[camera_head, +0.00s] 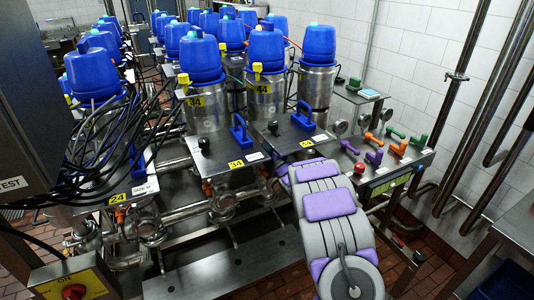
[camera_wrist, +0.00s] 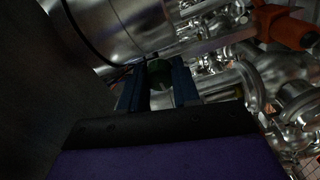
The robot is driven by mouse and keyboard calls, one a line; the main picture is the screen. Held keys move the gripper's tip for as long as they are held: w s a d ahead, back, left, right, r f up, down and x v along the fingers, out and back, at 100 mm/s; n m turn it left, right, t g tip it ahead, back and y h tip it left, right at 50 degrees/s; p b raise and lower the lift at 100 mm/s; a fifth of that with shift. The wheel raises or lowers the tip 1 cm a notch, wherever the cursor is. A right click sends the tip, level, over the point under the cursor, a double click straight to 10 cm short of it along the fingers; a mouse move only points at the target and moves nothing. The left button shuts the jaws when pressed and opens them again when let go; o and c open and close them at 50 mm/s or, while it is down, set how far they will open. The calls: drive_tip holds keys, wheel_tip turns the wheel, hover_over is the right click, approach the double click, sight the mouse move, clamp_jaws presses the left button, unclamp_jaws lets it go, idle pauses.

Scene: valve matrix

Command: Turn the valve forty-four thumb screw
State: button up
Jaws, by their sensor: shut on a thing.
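Valve forty-four is a steel cylinder with a blue cap (camera_head: 265,52) and a yellow 44 label (camera_head: 263,89), in the middle of the head view. A steel plate with a blue handle (camera_head: 305,115) stands in front of it. My grey and purple arm reaches in from the lower right; its end is hidden in the head view. In the wrist view my gripper (camera_wrist: 159,86) has its two dark blue fingers on either side of a small dark green round knob, the thumb screw (camera_wrist: 160,70), and is shut on it. The knob sits beside a large steel cylinder (camera_wrist: 105,25).
In the wrist view, steel pipes (camera_wrist: 280,75) and an orange handle (camera_wrist: 285,27) lie to the right of my gripper. In the head view, several similar blue-capped valves stand at left and behind, with black cables (camera_head: 85,135). A panel with coloured handles (camera_head: 385,160) is at right.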

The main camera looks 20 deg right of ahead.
drive_tip(key=shift+a+f, duration=0.1)
drive_tip(key=shift+f, duration=0.2)
drive_tip(key=o, duration=1.1)
drive_tip(key=shift+r, duration=0.15)
drive_tip(key=shift+c, duration=0.2)
drive_tip(key=shift+s, duration=0.1)
drive_tip(key=s+p, duration=0.3)
drive_tip(key=s, duration=1.4)
drive_tip(key=shift+d, duration=0.35)
